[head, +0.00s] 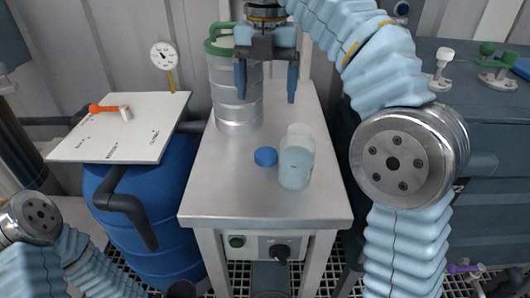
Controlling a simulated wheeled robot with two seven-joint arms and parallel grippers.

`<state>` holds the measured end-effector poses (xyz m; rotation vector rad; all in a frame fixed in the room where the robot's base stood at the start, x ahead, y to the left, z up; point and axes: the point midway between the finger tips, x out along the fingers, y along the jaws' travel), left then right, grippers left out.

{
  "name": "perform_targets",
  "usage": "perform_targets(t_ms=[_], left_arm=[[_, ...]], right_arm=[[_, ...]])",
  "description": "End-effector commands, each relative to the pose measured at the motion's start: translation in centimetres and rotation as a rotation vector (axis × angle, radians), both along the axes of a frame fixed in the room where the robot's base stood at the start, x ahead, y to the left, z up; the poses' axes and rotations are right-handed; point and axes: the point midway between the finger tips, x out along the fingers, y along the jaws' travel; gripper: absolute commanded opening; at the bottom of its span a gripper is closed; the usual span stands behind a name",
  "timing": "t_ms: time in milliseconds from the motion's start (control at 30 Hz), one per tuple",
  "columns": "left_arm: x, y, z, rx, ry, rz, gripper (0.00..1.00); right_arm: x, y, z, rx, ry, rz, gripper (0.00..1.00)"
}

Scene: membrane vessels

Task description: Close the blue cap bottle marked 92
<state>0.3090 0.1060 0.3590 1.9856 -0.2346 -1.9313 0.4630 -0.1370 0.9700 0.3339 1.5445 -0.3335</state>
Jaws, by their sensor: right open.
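A pale translucent bottle (297,163) stands on the steel table (235,195), right of its middle. Its neck shows no blue cap. A marking on its lower side is too small to read. A round blue cap (265,156) lies on the table just left of the bottle, apart from it. My right gripper (266,92) is open and empty, pointing down above the back of the table, behind the cap and bottle in the picture. My left arm shows at the lower left, but its gripper is out of view.
A steel cylinder (236,105) with a green handle stands at the table's back left, close to my right gripper. A white board (120,140) with an orange-handled valve (110,109) lies over a blue drum (170,215) on the left. The table's front is clear.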

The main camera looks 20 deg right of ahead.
Motion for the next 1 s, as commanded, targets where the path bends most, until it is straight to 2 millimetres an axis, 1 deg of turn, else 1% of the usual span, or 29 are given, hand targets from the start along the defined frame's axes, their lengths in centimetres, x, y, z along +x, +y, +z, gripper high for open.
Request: perform_targets(t_ms=[167,400,433,533,567,633,767,1000], left_arm=[[0.0,0.0,0.0,0.000,0.000,0.000,0.96],[0.0,0.0,0.0,0.000,-0.001,0.000,0.96],[0.0,0.0,-0.1,0.000,-0.001,0.000,0.96],[0.0,0.0,-0.3,0.000,-0.001,0.000,0.96],[0.0,0.0,-0.7,0.000,-0.001,0.000,0.96],[0.0,0.0,-1.0,0.001,0.000,0.001,0.96],[0.0,0.0,-1.1,0.001,-0.001,0.003,0.96],[0.0,0.0,-1.1,0.001,-0.001,0.003,0.96]], right_arm=[[0.2,-0.3,-1.1,0.003,0.012,-0.004,0.83],[-0.1,-0.1,-2.9,0.000,0.001,0.000,0.83],[-0.1,-0.1,-3.8,-0.004,0.004,0.000,0.83],[-0.1,-0.1,-5.8,-0.002,0.004,-0.001,0.83],[-0.1,-0.1,-6.5,-0.002,0.003,-0.001,0.83],[0.0,0.0,-7.4,-0.001,0.002,-0.001,0.83],[0.0,0.0,-8.2,-0.001,0.000,-0.001,0.83],[0.0,0.0,-8.2,0.000,0.000,0.000,0.83]])
